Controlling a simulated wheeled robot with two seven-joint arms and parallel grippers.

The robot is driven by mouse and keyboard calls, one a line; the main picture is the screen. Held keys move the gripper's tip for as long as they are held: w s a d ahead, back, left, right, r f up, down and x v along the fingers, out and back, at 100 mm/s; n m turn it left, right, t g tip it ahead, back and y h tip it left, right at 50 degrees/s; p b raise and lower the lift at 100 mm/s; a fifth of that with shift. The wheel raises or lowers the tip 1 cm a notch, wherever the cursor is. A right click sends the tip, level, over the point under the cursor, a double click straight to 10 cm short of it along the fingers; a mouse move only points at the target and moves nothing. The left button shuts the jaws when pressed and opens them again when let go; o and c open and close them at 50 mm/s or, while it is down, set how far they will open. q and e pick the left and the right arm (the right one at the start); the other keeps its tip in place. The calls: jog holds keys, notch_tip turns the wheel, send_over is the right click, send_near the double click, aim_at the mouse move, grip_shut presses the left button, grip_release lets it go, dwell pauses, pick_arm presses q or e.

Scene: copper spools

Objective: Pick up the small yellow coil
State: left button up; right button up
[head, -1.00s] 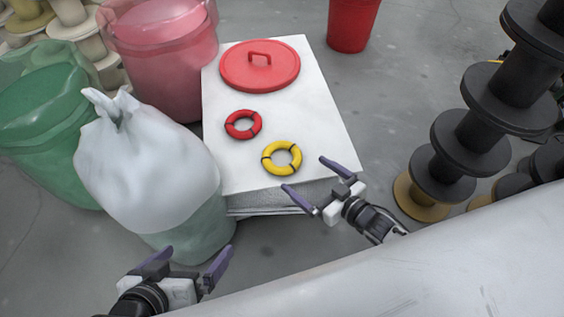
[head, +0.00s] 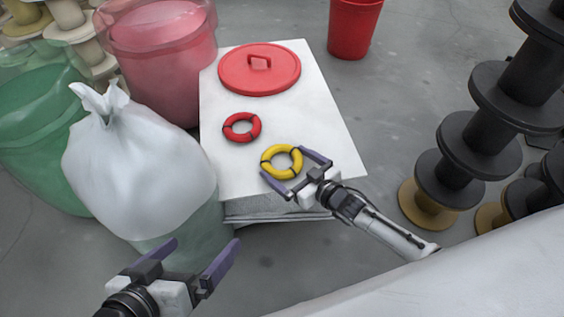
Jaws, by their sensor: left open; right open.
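The small yellow coil (head: 268,158), a ring with dark bands, lies flat near the front edge of the white-topped stack (head: 235,80). My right gripper (head: 289,171) is open, with one purple finger at the coil's right side and the other at its lower left. The fingertips overlap the coil in the picture; I cannot tell whether they touch it. My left gripper (head: 200,258) is open and empty at the lower left, away from the stack.
A red coil (head: 242,127) and a red lid (head: 259,70) lie on the same stack. A white bag (head: 140,165), a green bin (head: 40,150) and a pink bin (head: 160,60) stand left. A red bucket (head: 353,28) is behind. Black spools (head: 500,95) stand right.

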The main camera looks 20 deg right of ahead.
jog(key=shift+c, duration=0.4)
jog(key=c, duration=0.7)
jog(key=shift+c, duration=0.5)
jog(key=shift+r, duration=0.15)
